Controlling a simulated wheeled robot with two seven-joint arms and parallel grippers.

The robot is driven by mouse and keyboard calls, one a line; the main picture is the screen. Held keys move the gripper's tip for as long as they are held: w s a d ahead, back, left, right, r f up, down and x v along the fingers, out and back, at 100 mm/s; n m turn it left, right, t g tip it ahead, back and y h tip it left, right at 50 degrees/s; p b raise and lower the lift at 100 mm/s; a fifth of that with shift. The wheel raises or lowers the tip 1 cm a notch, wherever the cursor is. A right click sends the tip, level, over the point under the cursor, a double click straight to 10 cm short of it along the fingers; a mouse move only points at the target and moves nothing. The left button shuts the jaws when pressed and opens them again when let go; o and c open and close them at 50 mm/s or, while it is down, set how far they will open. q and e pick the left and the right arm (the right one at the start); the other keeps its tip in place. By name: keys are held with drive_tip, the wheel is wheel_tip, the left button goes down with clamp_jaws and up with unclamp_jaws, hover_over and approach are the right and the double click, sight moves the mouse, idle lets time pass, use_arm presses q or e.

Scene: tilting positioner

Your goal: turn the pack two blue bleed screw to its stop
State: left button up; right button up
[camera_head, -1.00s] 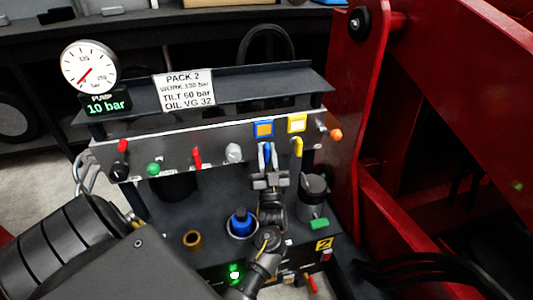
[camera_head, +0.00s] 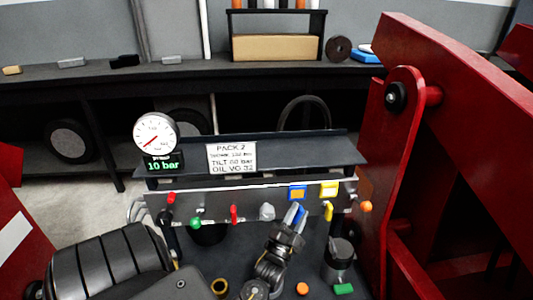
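The pack two panel (camera_head: 215,203) carries a row of controls. A blue handle (camera_head: 297,212) hangs under a blue square tag (camera_head: 297,193). My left gripper (camera_head: 293,232) is right at this blue handle, its fingers pointing up at the panel. The fingertips are small and partly merged with the handle, so I cannot tell whether they grip it. I cannot tell for certain which blue part is the bleed screw. The blue cap on the lower deck is hidden behind my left arm. My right gripper is not in view.
A yellow handle (camera_head: 328,208) sits close to the right of the blue one, a grey knob (camera_head: 267,212) to the left. The gauge (camera_head: 155,136) has a 10 bar readout. A grey cup (camera_head: 339,252) stands on the deck. A red frame (camera_head: 392,150) rises at the right.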

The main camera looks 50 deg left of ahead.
use_arm(q)
drive_tip(key=m+g+h+p, duration=0.2)
drive_tip(key=m+p, duration=0.2)
drive_tip(key=r+m+g+h+p, duration=0.1)
drive_tip(key=m+g+h+p, duration=0.1)
drive_tip(key=m+p, duration=0.1)
drive_tip(key=shift+r+m+p, duration=0.15)
drive_tip(key=shift+m+p, duration=0.25)
drive_tip(key=shift+p, duration=0.1)
drive_tip(key=shift+s+d+f+b, duration=0.2)
drive_tip(key=shift+s+f+b, duration=0.5)
drive_tip(key=shift+s+f, duration=0.25)
drive_tip(key=s+d, duration=0.2)
drive_tip(key=s, duration=0.7)
drive_tip(key=s+d+f+n+g+h+p, duration=0.1)
drive_tip(key=s+d+f+n+g+p, duration=0.1)
drive_tip(key=f, duration=0.5)
drive_tip(key=s+d+f+n+g+h+p, duration=0.1)
drive_tip(key=s+d+f+n+g+p, duration=0.2)
drive_tip(key=f, duration=0.5)
drive_tip(key=s+d+f+n+g+h+p, duration=0.1)
drive_tip(key=s+d+f+n+g+p, duration=0.2)
drive_tip(key=s+f+g, duration=0.4)
drive_tip(key=shift+d+f+n, duration=0.45)
drive_tip(key=shift+d+n, duration=0.2)
drive_tip(key=shift+n, duration=0.55)
